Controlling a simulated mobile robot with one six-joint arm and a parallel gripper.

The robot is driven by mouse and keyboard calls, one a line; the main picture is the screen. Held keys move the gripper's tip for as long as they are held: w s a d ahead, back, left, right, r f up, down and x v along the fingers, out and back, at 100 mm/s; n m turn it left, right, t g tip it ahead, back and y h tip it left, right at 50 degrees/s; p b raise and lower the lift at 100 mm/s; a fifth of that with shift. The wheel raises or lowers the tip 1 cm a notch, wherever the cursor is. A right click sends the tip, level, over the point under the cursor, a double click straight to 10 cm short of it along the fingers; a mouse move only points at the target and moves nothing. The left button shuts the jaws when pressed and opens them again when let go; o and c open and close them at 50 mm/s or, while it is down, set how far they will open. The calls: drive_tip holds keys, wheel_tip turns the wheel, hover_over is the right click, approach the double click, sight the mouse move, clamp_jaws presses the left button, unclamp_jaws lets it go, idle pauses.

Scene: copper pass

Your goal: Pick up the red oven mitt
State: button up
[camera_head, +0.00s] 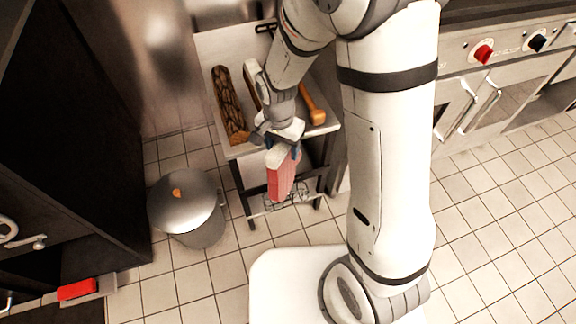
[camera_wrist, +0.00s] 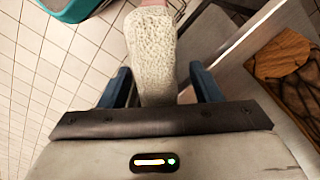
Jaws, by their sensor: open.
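The red oven mitt (camera_head: 282,178) hangs at the front of a pale-topped stand, with its pale cuff (camera_head: 278,156) uppermost. My gripper (camera_head: 283,143) is just above it, pointing down. In the wrist view the cream, textured cuff (camera_wrist: 152,45) lies between the two blue fingers of my gripper (camera_wrist: 163,85). The fingers are open, with a gap on each side of the cuff. A sliver of pinkish red shows past the cuff's far end. The rest of the mitt is hidden there.
The stand's top (camera_head: 240,150) holds a patterned brown piece (camera_head: 232,105) and an orange-handled tool (camera_head: 313,103). A lidded grey bin (camera_head: 187,203) stands to the left. A stove front with knobs (camera_head: 484,54) is at right. Tiled floor is clear around the bin.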

drive_tip(key=shift+f, duration=0.3)
idle(0.4)
clamp_jaws()
idle(0.4)
